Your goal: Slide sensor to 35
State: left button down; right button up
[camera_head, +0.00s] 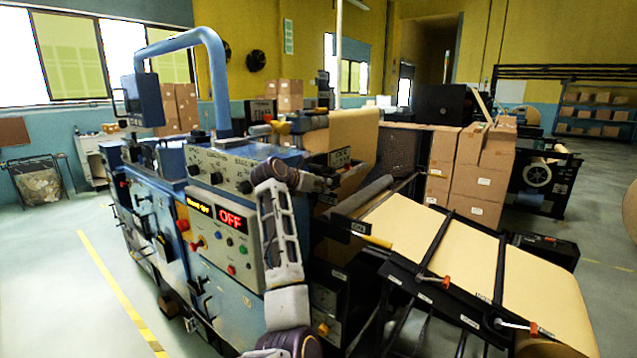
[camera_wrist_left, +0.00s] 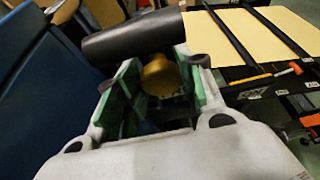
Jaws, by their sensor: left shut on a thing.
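My left gripper (camera_wrist_left: 157,88) is shut on a yellow knob (camera_wrist_left: 158,74), with one green-padded finger on each side of it. In the head view my left arm rises from the bottom, and the left gripper (camera_head: 322,184) is small and dark beside the machine's paper path. The knob is hard to make out there. I cannot tell which part is the sensor carriage, and no scale or 35 mark can be read. My right gripper is not in view.
A dark roller (camera_wrist_left: 130,38) lies just beyond the knob. The control panel (camera_head: 222,235) reads OFF. A brown paper web (camera_head: 465,250) with dark cross bars slopes away at right. Stacked cartons (camera_head: 478,178) stand behind it. Floor is open at left.

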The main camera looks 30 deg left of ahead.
pick_arm(q)
jog(key=shift+w, duration=0.1)
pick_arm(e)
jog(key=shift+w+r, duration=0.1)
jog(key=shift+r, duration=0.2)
pick_arm(q)
jog(key=c, duration=0.9)
grip_release()
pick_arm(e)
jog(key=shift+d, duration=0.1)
pick_arm(q)
jog(key=d+v, duration=0.1)
jog(key=v, duration=1.1)
jog(key=shift+a, duration=0.45)
jog(key=shift+f, duration=0.1)
